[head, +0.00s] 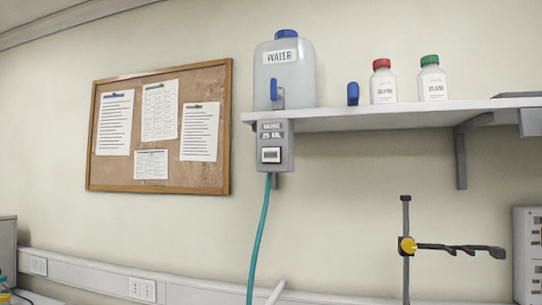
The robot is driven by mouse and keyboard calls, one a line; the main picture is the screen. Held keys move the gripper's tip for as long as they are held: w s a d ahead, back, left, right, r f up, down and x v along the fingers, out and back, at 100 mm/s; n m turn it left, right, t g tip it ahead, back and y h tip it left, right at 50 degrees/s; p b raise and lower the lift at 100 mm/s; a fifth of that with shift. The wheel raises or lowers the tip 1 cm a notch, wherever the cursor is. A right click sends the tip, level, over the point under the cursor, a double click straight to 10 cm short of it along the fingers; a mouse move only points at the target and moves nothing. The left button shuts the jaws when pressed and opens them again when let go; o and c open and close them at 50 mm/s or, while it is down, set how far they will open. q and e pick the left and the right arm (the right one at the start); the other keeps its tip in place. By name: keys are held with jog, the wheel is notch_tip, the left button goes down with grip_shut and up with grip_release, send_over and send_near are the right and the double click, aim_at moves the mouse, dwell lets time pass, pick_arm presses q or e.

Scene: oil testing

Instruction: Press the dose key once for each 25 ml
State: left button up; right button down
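The dose key (271,155) is a pale rectangular button on the front of a grey dosing unit (284,142) under the left end of the wall shelf. Small lettering above the key seems to read 25 ml, though it is blurred. A teal hose (260,230) hangs down from the unit and leaves the bottom of the view. A translucent container labelled WATER (300,80), with blue cap and blue tap handle, stands on the shelf above. Neither of my grippers is in view. The hose's lower end is hidden below the frame.
The shelf (400,115) also bears a red-capped bottle (383,85), a green-capped bottle (432,82) and a small blue item (353,93). A cork board (215,178) hangs left. A stand with a clamp (406,245) rises at lower right. Wall around the unit is clear.

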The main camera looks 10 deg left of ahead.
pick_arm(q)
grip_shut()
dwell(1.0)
